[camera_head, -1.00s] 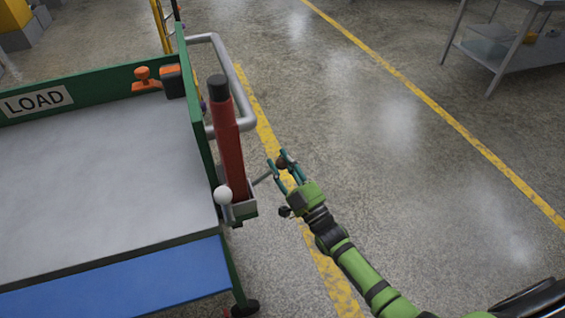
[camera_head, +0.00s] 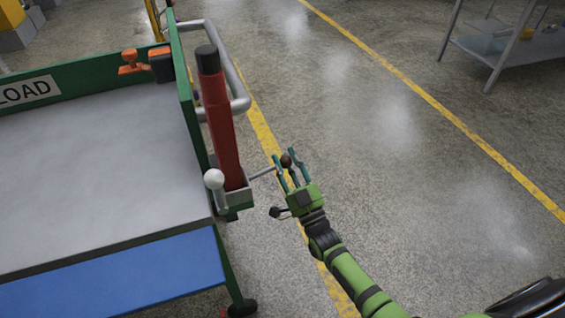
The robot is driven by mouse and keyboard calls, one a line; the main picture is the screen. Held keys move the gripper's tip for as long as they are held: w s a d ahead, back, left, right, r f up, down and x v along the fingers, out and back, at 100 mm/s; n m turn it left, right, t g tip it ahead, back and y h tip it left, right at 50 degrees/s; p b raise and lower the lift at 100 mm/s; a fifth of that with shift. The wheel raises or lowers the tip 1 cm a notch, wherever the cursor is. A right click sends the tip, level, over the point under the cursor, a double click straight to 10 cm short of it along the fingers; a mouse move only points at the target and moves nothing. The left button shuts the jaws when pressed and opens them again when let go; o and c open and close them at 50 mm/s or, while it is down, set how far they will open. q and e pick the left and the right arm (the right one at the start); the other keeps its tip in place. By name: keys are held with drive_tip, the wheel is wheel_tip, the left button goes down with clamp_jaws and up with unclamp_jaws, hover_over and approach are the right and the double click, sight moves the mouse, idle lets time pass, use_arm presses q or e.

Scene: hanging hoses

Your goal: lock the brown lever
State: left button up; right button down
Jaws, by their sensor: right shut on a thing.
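The brown lever is a thin grey rod with a dark brown ball knob (camera_head: 286,160) at its outer end. Its rod (camera_head: 261,173) sticks out to the right from the bracket at the foot of the red post on the green cart. My right gripper (camera_head: 285,164) is shut on this lever close to the knob, with a teal finger on each side. The knob shows between and just beyond the fingertips. The exact contact is too small to see. My left gripper is not in view.
A red post with a black top (camera_head: 222,120) and a white-knobbed lever (camera_head: 214,180) stand just left of my right gripper. A grey tube handle (camera_head: 241,100) is behind the post. The grey cart top (camera_head: 100,180) is at left.

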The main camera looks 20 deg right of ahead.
use_arm(q)
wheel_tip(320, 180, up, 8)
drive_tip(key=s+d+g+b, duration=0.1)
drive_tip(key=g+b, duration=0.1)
drive_tip(key=b, duration=0.5)
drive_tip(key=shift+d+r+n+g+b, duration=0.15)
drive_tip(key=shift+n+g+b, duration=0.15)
drive_tip(key=shift+b, duration=0.1)
use_arm(e)
wheel_tip(320, 180, down, 11)
drive_tip(key=a+m+g+h, duration=0.1)
drive_tip(key=m+h, duration=0.6)
drive_tip(key=m, duration=0.6)
drive_tip(key=shift+a+h, duration=0.2)
drive_tip(key=shift+h, duration=0.2)
drive_tip(key=shift+s, duration=0.1)
drive_tip(key=c, duration=0.9)
unclamp_jaws()
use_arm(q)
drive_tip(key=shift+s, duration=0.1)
use_arm(e)
drive_tip(key=shift+r, duration=0.2)
